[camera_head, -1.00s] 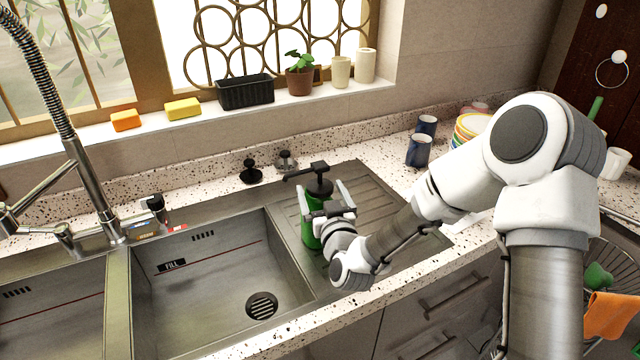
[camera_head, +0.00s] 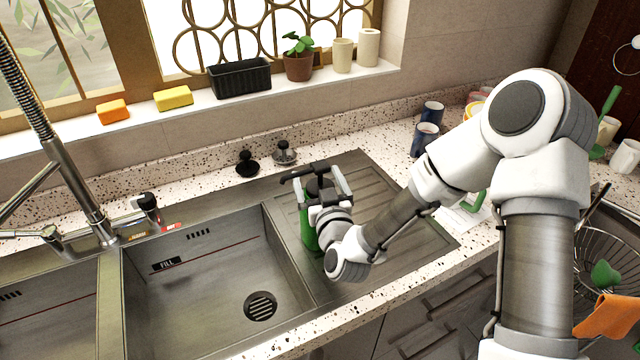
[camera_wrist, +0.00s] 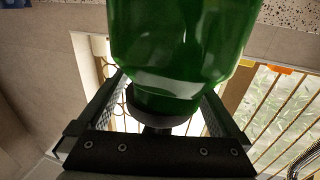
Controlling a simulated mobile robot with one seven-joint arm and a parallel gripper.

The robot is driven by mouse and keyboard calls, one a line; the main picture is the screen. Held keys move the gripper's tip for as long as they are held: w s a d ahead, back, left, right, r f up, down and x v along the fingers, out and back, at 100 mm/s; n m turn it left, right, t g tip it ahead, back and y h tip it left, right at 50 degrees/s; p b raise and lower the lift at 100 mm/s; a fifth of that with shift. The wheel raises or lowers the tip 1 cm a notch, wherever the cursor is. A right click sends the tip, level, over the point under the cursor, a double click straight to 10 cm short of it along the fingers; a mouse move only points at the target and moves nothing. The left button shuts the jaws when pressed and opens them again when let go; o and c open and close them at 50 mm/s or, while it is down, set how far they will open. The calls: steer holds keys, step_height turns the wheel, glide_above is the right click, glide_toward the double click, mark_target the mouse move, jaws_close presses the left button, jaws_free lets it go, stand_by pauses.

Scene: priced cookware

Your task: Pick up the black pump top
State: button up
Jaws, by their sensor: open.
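The black pump top (camera_head: 317,167) sits on a green bottle (camera_head: 308,232), which stands upright on the drainboard right of the sink basin. Its spout points left. My gripper (camera_head: 321,181) is open at the pump top, with one finger on each side of it. In the wrist view the green bottle (camera_wrist: 180,45) appears upside down, and the pump's dark collar (camera_wrist: 158,112) lies between the two fingers, with a gap on each side. My gripper (camera_wrist: 160,90) hides part of the pump top there.
Two small knobbed pieces, one black (camera_head: 247,164) and one grey and black (camera_head: 284,153), stand on the counter behind the sink. Blue cups (camera_head: 425,138) stand at the back right. The tall faucet (camera_head: 75,170) is at the left. The ribbed drainboard (camera_head: 395,225) around the bottle is mostly clear.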

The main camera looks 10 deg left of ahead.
steer(key=shift+c, duration=0.2)
steer(key=c, duration=1.2)
steer(key=shift+r, duration=0.1)
steer(key=shift+c, duration=0.2)
